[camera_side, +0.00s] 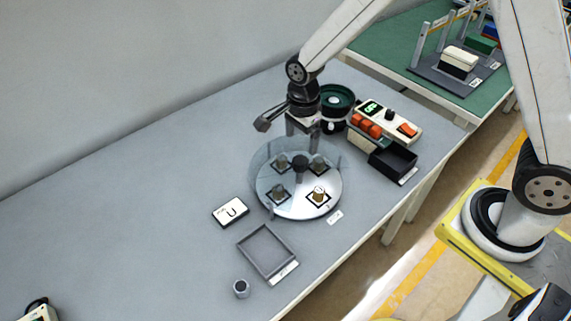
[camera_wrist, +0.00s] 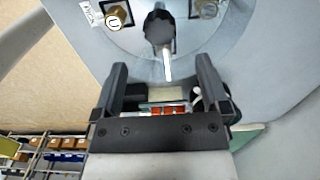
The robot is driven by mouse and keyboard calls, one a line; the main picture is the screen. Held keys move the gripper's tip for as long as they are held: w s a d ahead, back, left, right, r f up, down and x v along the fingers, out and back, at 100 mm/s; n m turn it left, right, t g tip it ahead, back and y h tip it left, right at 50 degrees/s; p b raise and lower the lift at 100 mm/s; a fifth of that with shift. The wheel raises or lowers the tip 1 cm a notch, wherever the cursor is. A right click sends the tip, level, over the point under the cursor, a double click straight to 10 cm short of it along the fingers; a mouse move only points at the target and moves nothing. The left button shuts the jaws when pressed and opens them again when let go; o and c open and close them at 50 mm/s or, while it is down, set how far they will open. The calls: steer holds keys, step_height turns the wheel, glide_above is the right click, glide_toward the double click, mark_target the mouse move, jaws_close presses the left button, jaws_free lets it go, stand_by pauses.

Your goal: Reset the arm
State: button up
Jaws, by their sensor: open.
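My gripper (camera_side: 302,128) hangs over the back edge of a round rotating disc (camera_side: 300,206) in the side view. In the wrist view my gripper (camera_wrist: 160,80) has its two dark fingers spread apart with nothing held between them. The disc has a dark central knob (camera_side: 300,162) and several brass-coloured parts on dark square marks. The front part (camera_side: 318,194) shows a light top, and a part with a U-like mark (camera_wrist: 117,18) shows at the upper left of the wrist view. A clear cover seems to stand over part of the disc.
A dark green bowl feeder (camera_side: 337,98), a control box with orange switches (camera_side: 388,118) and a black bin (camera_side: 393,160) stand close to the right of my gripper.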

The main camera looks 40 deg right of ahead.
steer(key=shift+r, duration=0.3)
steer(key=shift+s+d+r+n, duration=0.45)
steer(key=shift+s+d+n, duration=0.1)
steer(key=shift+n, duration=0.45)
steer(key=s+d+r+n+t, duration=0.2)
steer(key=s+d+n, duration=0.5)
steer(key=s+n, duration=0.4)
steer(key=r+n, duration=0.1)
steer(key=n, duration=0.4)
steer(key=shift+s+r+t, duration=0.15)
steer(key=shift+r+t, duration=0.15)
steer(key=shift+r, duration=0.1)
